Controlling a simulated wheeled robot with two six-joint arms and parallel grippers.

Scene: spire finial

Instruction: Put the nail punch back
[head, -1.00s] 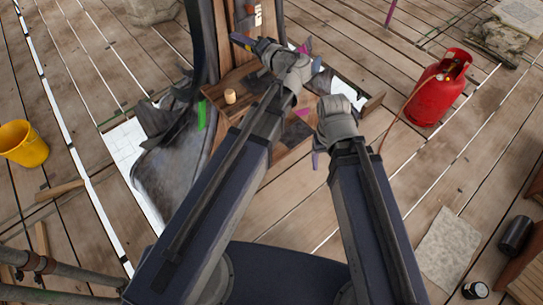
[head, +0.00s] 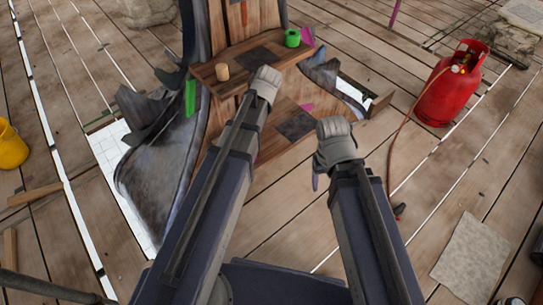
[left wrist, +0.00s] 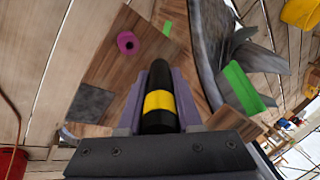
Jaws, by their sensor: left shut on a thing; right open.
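The nail punch (left wrist: 159,101), a black rod with a yellow band, lies lengthwise between the purple fingers of my left gripper (left wrist: 160,72) in the left wrist view. That gripper is shut on it. In the head view, my left wrist (head: 264,82) hides the fingers and the punch, in front of the wooden shelves. My right gripper (head: 318,168) is open beside the lower shelf, mostly hidden by its own wrist. The upper shelf (head: 226,60) carries a dark square patch (head: 252,56). The lower shelf (head: 270,143) has another dark patch (head: 297,125) and a magenta patch (head: 307,107).
A wooden cylinder (head: 222,72) and a green roll (head: 292,38) stand on the upper shelf. A green strip (head: 190,97) marks the grey sheeting at left. A red gas cylinder (head: 452,88) with a hose stands right. A yellow bucket (head: 10,146) stands far left. Open plank floor lies between.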

